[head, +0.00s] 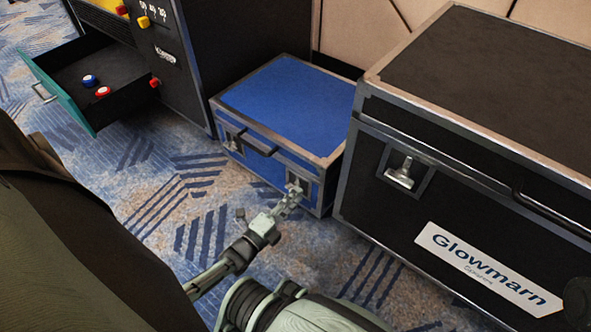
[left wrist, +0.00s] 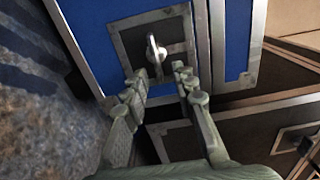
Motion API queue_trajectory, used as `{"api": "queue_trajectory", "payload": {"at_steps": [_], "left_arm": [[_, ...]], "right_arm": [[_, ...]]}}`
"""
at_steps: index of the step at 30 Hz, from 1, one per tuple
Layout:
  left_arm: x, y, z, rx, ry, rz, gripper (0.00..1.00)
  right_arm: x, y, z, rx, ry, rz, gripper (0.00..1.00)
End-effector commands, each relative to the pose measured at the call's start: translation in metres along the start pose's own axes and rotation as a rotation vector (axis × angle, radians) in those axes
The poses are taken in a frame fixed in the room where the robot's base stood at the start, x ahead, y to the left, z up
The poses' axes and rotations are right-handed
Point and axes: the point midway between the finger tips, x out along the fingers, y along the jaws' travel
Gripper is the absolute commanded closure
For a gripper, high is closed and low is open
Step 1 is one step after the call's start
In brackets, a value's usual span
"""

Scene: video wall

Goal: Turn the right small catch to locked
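The blue case (head: 285,105) stands on the carpet with two small catches on its front. The right small catch (head: 299,186) is partly hidden by my left gripper (head: 290,199) in the head view. In the left wrist view the catch's bright metal lever (left wrist: 155,49) sits on a dark plate with a grey frame. My left gripper (left wrist: 160,78) is open, its two fingers apart and just below the lever in that picture, with nothing between them. I cannot tell whether a finger touches the plate. The left small catch (head: 233,140) is clear of me. My right gripper is not in view.
A large black case (head: 465,175) with a metal latch (head: 402,174) stands close on the right. At the left, a dark cabinet (head: 250,35) has an open drawer (head: 60,84) holding a blue and a red button-like piece. Patterned carpet (head: 170,185) lies free in front.

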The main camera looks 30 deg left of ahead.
Motion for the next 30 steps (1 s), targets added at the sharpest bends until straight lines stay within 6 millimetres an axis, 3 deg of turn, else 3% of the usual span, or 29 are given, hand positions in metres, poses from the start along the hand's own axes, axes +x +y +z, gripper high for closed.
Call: {"api": "queue_trajectory", "payload": {"at_steps": [9,15,21,30], "left_arm": [[-0.067,0.001,0.000,0.000,0.000,0.005,0.73],[-0.099,0.001,0.000,0.000,0.000,0.004,0.73],[-0.111,0.000,0.000,0.000,0.000,0.001,0.73],[-0.111,0.000,0.000,0.000,0.000,0.002,0.73]], "right_arm": [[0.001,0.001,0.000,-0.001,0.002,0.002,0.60],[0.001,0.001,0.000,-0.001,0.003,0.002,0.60],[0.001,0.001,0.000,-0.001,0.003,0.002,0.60],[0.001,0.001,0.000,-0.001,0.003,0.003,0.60]]}}
